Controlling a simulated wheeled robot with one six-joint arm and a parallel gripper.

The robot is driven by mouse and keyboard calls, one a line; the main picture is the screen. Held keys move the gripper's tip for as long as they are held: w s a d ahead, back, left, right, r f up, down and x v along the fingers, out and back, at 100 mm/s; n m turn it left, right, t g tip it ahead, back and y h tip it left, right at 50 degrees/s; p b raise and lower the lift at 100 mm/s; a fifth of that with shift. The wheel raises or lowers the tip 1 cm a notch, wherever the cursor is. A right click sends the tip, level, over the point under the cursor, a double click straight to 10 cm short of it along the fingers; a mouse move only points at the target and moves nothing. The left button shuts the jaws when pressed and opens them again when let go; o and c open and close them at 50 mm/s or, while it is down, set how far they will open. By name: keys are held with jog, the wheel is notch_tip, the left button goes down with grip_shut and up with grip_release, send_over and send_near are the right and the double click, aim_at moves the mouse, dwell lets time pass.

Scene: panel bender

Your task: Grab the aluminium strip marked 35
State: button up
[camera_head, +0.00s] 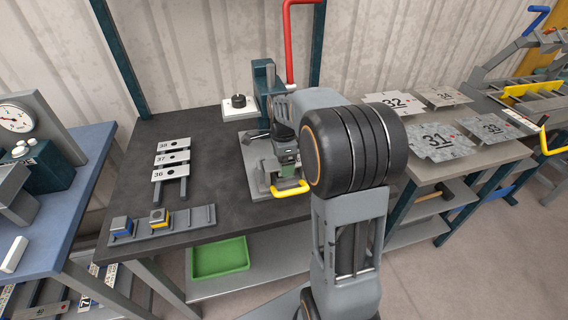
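I cannot make out an aluminium strip marked 35. Three pale strips marked 38 (174,143), 37 (172,158) and 36 (170,174) lie one in front of another on a small rack at the left of the dark bench. My arm reaches over the bench from the front. My gripper (287,158) is low over the bending tool (257,172), right of the strips. It is partly hidden by my arm and blends with the tool, so I cannot tell whether it is open or holds anything.
The dark bench (215,160) has bare room between strips and tool. A rail (190,222) with two small blocks lies at its front. A red lever (288,45) and yellow handle (290,190) stick out. A green tray (219,257) sits below; plates lie on the right table.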

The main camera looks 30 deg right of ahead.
jog(key=c, duration=1.1)
jog(key=shift+o, duration=0.2)
